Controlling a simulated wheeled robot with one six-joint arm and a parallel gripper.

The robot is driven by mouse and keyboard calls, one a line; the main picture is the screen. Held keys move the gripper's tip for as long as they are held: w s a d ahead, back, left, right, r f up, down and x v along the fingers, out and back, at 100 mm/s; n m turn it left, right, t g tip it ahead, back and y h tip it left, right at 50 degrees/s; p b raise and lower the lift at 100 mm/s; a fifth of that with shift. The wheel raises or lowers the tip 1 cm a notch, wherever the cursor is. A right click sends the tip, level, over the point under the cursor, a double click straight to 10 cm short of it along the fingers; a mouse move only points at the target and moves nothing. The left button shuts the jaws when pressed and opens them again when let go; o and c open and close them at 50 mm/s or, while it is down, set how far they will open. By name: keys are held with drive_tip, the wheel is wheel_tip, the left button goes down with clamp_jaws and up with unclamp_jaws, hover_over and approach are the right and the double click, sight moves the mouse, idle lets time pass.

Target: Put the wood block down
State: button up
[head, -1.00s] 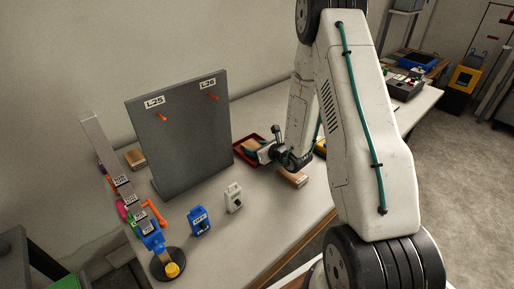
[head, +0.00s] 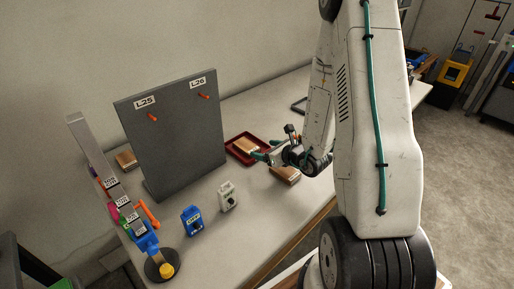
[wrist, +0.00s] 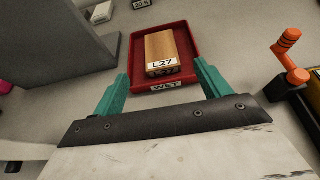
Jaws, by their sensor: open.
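The wood block (wrist: 172,46) labelled L27 lies in the red tray (wrist: 190,77) marked WET in the wrist view. In the head view the block (head: 244,145) is in the tray (head: 233,153), left of my gripper (head: 264,156). My gripper (wrist: 160,82) is open and empty. Its two teal fingers are spread either side of the tray's near edge, short of the block and apart from it.
A grey panel (head: 172,140) with orange pegs, labelled L25 and L26, stands left of the tray. Other wood blocks lie behind it (head: 126,159) and below my gripper (head: 287,175). An orange-handled item (wrist: 291,58) is at the right in the wrist view.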

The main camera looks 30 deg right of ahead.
drive_tip(key=shift+v, duration=0.85)
drive_tip(key=a+r+n+g+y, duration=0.2)
drive_tip(key=a+r+n+y, duration=0.6)
drive_tip(key=a+r, duration=0.4)
drive_tip(key=s+a+r+n+g+y, duration=0.2)
drive_tip(key=s+a+r+n+g, duration=0.6)
drive_tip(key=a+n, duration=0.25)
drive_tip(key=s+a+r+n+g+h, duration=0.1)
drive_tip(key=s+r+n+g+h, duration=0.25)
drive_tip(key=s+n, duration=0.65)
drive_tip(key=s+d+r+n+t+h, duration=0.1)
drive_tip(key=s+d+r+n+h, duration=0.2)
drive_tip(key=s+d+n+h, duration=0.2)
drive_tip(key=s+d+h, duration=0.3)
drive_tip(key=s+h, duration=0.1)
drive_tip(key=shift+s+d+r, duration=0.15)
drive_tip(key=shift+d+r, duration=0.2)
